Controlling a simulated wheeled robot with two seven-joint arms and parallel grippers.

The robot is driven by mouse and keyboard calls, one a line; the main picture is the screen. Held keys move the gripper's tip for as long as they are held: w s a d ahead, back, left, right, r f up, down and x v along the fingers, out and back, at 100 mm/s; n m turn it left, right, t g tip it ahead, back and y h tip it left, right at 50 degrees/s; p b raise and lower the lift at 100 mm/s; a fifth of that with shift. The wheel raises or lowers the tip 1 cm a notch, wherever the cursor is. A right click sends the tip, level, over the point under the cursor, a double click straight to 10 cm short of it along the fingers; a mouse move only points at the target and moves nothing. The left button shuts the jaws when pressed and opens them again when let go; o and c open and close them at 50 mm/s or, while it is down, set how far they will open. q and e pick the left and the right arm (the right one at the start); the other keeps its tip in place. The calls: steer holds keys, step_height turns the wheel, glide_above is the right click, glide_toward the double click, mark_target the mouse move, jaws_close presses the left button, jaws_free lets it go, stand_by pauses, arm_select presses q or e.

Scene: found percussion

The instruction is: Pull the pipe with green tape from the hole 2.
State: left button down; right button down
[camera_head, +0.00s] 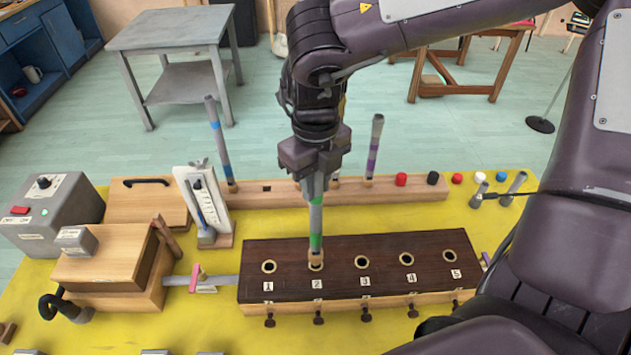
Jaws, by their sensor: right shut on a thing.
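The pipe with green tape (316,227) stands upright at hole 2 (316,266) of the dark wooden block (300,287). Its lower end meets the hole; how deep it sits I cannot tell. My right gripper (314,185) points down from above and is shut on the pipe's upper part, above the green band. The gripper hides the pipe's top. Holes 1, 3, 4 and 5 show as open rings with nothing in them. My left gripper is not in view.
Behind the block, a long wooden rack (270,193) holds a blue-taped pipe (219,143) and a purple-taped pipe (374,147). Left are a wooden box (105,262), a grey control box (48,214) and a white gauge (202,203).

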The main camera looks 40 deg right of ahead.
steer(key=shift+r, duration=0.1)
step_height(320, 180, up, 3)
steer(key=shift+f+p, duration=0.1)
steer(key=shift+p, duration=0.75)
steer(key=shift+d, duration=0.1)
